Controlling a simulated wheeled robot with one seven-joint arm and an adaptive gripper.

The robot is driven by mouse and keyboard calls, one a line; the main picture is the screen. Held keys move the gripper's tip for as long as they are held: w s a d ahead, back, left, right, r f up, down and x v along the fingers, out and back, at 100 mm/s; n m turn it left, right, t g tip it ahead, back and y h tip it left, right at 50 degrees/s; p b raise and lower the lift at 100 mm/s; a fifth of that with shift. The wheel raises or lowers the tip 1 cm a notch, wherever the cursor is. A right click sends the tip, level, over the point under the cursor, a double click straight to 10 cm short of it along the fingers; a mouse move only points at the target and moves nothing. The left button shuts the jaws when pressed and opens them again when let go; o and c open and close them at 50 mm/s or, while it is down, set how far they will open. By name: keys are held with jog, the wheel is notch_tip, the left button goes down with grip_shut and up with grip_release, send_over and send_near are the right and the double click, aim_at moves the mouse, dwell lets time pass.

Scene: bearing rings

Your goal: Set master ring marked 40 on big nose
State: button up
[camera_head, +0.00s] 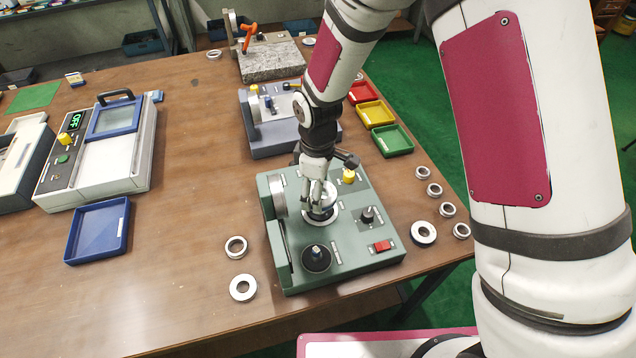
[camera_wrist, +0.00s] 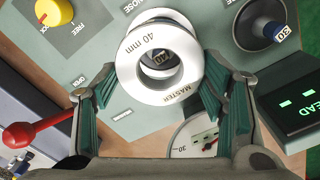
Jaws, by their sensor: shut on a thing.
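The master ring (camera_wrist: 136,47), a white ring lettered "40 mm" and "MASTER", is between the green-padded fingers of my gripper (camera_wrist: 160,100) in the wrist view. My gripper (camera_head: 322,190) is shut on it over the green gauge unit (camera_head: 350,222). A dark nose with a small number tag (camera_wrist: 160,60) shows through the ring's hole. A pale round flange (camera_head: 308,220) lies below the ring, which looks a little above it. I cannot tell how far the nose reaches into the ring. A second dark nose (camera_head: 316,258) stands nearer the front and is bare.
The unit has a yellow knob (camera_head: 348,176), a red switch (camera_head: 382,246), a dial (camera_head: 278,196) and a lever with a red ball (camera_wrist: 20,135). Loose rings lie left (camera_head: 243,287) and right (camera_head: 424,233) of it. A green tray (camera_head: 393,141) stands behind right.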

jog(key=shift+f+b, duration=0.85)
jog(key=shift+f, duration=1.35)
jog(key=o, duration=1.9)
jog(key=shift+f, duration=0.1)
jog(key=shift+c, duration=0.2)
notch_tip(320, 180, up, 12)
jog(key=shift+d, duration=0.1)
jog(key=s+d+r+m+t, duration=0.2)
jog(key=s+d+r+m, duration=0.3)
jog(key=d+r, duration=0.4)
jog(key=s+d+r+m+t, duration=0.2)
jog(key=s+d+r+m, duration=0.35)
jog(key=r, duration=0.65)
jog(key=s+d+r+m+t, duration=0.1)
jog(key=s+d+m, duration=0.3)
jog(key=s, duration=0.4)
jog(key=shift+r, duration=0.5)
